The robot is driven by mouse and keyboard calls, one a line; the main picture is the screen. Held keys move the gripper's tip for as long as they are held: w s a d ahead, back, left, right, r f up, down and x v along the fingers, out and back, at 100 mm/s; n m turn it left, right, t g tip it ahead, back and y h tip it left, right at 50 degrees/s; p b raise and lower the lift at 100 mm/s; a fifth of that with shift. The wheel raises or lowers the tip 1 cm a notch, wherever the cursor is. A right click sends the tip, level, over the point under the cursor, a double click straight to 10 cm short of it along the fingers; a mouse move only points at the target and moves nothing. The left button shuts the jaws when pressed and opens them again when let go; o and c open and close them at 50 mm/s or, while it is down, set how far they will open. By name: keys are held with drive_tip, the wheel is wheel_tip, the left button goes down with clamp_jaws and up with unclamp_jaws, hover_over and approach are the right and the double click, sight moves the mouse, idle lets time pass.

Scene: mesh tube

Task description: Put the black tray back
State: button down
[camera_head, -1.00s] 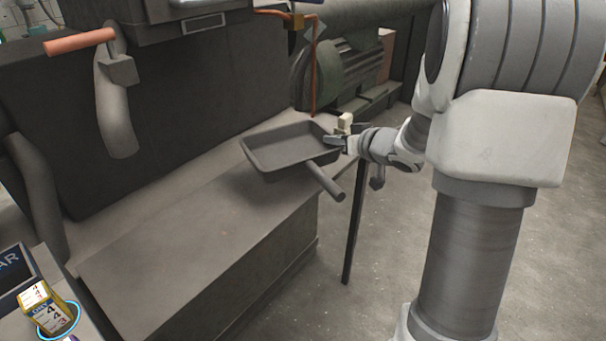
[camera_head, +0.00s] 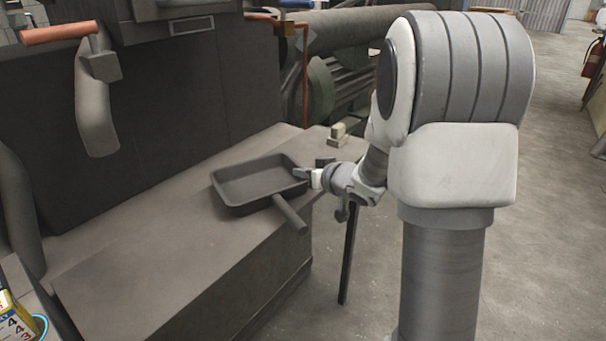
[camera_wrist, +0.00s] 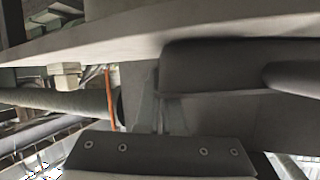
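The black tray (camera_head: 262,186) is a shallow rectangular pan with a stub handle pointing toward the front right. In the head view it is level at the right part of the grey bench top, its handle reaching over the front edge. I cannot tell whether it rests fully on the bench. My gripper (camera_head: 303,174) is at the tray's right rim, shut on it. In the wrist view the tray (camera_wrist: 215,72) shows at the upper right, with my fingers (camera_wrist: 160,108) at its near corner; the exact contact is hidden.
The bench top (camera_head: 140,265) is clear to the left of the tray. A small pale block (camera_head: 338,135) sits at its far right end. A dark wall panel (camera_head: 150,110) rises behind, with an orange-handled lever (camera_head: 60,34). A thin post (camera_head: 349,250) stands by the bench's right end.

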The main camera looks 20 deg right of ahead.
drive_tip(key=shift+f, duration=0.15)
drive_tip(key=c, duration=1)
unclamp_jaws()
drive_tip(key=shift+c, duration=0.2)
